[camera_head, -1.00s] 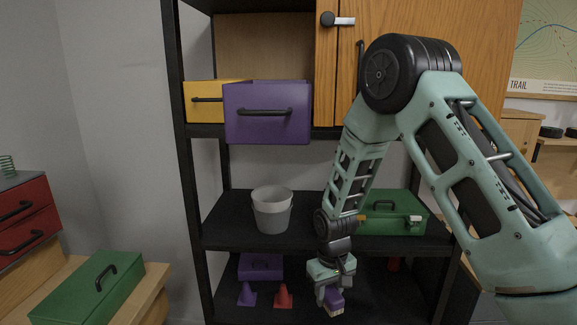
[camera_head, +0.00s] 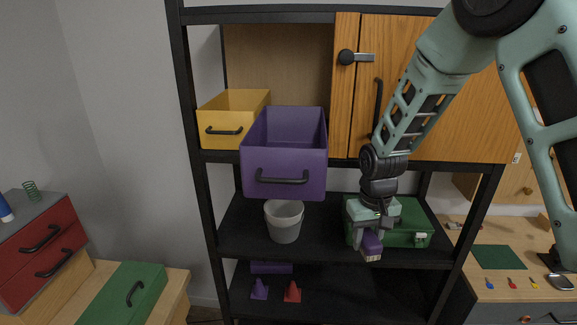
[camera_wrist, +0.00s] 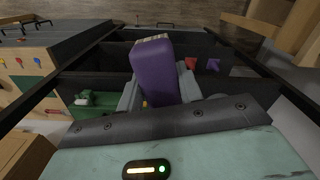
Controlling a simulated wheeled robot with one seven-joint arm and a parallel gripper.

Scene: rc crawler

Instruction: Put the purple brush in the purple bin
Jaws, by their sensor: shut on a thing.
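The purple brush (camera_head: 371,243) is held in my gripper (camera_head: 372,232), its pale bristle end pointing down. In the wrist view the brush (camera_wrist: 156,72) fills the space between the fingers of my gripper (camera_wrist: 160,98). The gripper is in front of the middle shelf, near the green toolbox. The purple bin (camera_head: 318,165) is on the upper shelf, pulled forward past its edge, with its open top showing and a black handle on its front. It is up and to the left of the gripper.
A yellow bin (camera_head: 212,138) is left of the purple bin. A grey bucket (camera_head: 284,224) and a green toolbox (camera_head: 416,236) stand on the middle shelf. Wooden cabinet doors (camera_head: 430,120) are at upper right. Purple (camera_head: 260,290) and red (camera_head: 292,293) cones stand below.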

